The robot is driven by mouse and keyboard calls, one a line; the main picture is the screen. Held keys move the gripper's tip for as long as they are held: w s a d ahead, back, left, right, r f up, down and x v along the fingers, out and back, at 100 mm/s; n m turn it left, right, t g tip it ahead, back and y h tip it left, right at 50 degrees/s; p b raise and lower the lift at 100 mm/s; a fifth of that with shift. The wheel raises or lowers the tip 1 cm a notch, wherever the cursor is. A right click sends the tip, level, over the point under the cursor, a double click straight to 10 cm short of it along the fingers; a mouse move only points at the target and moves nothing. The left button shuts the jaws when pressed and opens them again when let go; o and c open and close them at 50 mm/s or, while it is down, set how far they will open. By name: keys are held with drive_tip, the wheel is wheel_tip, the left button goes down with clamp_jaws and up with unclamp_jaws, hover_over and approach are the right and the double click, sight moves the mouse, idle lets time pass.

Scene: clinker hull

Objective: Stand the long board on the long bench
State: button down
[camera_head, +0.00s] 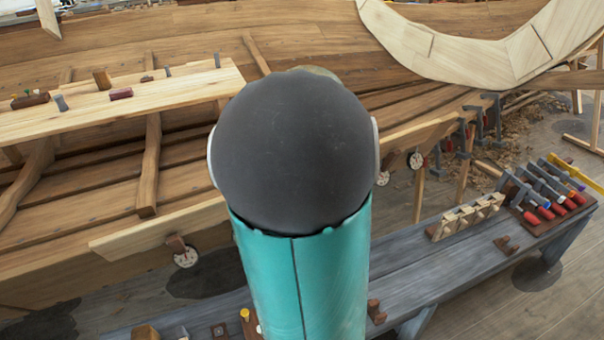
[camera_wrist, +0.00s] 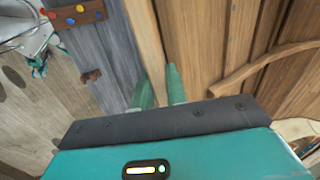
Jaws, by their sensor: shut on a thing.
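The long board (camera_head: 160,226) is pale wood and slants across the head view beside the hull; my arm hides its middle. In the wrist view, the board (camera_wrist: 147,40) runs edge-on between the two teal fingers of my gripper (camera_wrist: 157,90), which is shut on it. My gripper is hidden behind my arm in the head view. The long bench (camera_head: 450,255) is grey-blue and runs from lower left to right, in front of the board. It also shows in the wrist view (camera_wrist: 95,40), left of the board. I cannot tell whether board and bench touch.
Small brown brackets (camera_head: 507,245) sit on the bench, one also near my arm (camera_head: 376,312). A pale wooden rack (camera_head: 465,216) and a tool rack with red-tipped tools (camera_head: 550,205) fill its right end. The wooden hull (camera_head: 330,40) lies behind; a plank (camera_head: 130,103) carries small tools.

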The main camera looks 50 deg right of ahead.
drive_tip(key=v, duration=0.8)
drive_tip(key=shift+r, duration=0.2)
idle(0.9)
drive_tip(key=shift+s, duration=0.1)
drive_tip(key=s+a+f, duration=0.3)
drive_tip(key=s, duration=0.4)
drive_tip(key=shift+s+a, duration=0.2)
drive_tip(key=shift+a, duration=0.05)
idle(0.8)
drive_tip(key=shift+f, duration=0.1)
